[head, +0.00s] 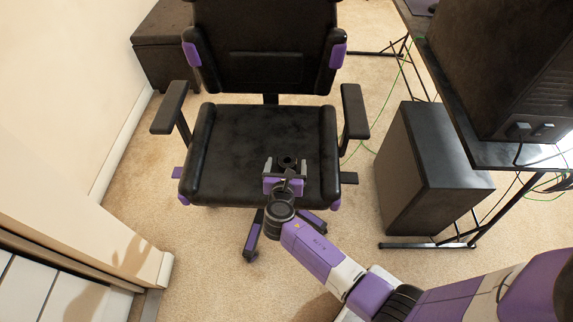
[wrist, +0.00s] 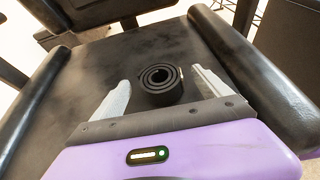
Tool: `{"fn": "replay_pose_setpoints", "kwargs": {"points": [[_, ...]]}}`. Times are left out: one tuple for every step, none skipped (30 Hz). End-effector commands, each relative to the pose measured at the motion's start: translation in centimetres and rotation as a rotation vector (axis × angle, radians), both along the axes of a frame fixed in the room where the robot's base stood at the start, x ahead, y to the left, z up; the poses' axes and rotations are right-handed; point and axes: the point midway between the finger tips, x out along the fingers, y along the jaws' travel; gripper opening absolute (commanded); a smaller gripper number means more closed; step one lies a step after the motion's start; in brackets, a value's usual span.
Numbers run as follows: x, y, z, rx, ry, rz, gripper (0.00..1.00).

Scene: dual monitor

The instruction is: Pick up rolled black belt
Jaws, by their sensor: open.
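The rolled black belt (wrist: 159,85) lies as a coil on the seat of the black office chair, its spiral layers facing up in the wrist view. In the head view the belt (head: 287,162) shows as a small dark ring at my gripper. My gripper (head: 286,166) is open over the front part of the seat. In the wrist view, my gripper's pale fingers (wrist: 160,92) stand apart, one on each side of the belt, with a gap on both sides.
The chair seat (head: 240,135) is flanked by two armrests (head: 170,107), and its backrest rises behind. A dark computer case or box (head: 425,170) stands on the carpet under the desk (head: 500,152) at right. A wall runs along the left. Carpet between wall and chair is clear.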

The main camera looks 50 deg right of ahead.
Motion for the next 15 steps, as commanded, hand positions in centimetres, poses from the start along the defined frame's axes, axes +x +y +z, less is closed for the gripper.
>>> {"fn": "replay_pose_setpoints", "kwargs": {"points": [[0.48,-0.70,-0.50,-0.001,-0.002,-0.003,0.87],[0.67,-1.00,-0.67,-0.001,-0.001,-0.002,0.87],[0.91,-1.30,-0.83,0.000,0.000,-0.002,0.87],[1.06,-1.46,-0.85,0.000,-0.001,0.000,0.87],[1.16,-1.55,-0.87,0.000,-0.001,0.000,0.87],[1.22,-1.62,-0.86,0.001,-0.001,0.001,0.87],[1.22,-1.63,-0.84,0.001,-0.001,0.001,0.87],[1.21,-1.61,-0.82,0.001,-0.001,0.001,0.87],[1.20,-1.59,-0.80,0.001,-0.001,0.001,0.87],[1.19,-1.59,-0.80,0.001,-0.001,0.001,0.87],[1.18,-1.58,-0.80,0.001,-0.001,0.001,0.87],[1.18,-1.58,-0.80,0.001,-0.001,0.001,0.82],[1.18,-1.58,-0.79,0.001,-0.001,0.001,0.76],[1.18,-1.58,-0.79,0.001,-0.001,0.001,0.70],[1.17,-1.57,-0.80,0.001,-0.001,0.001,0.62]]}}
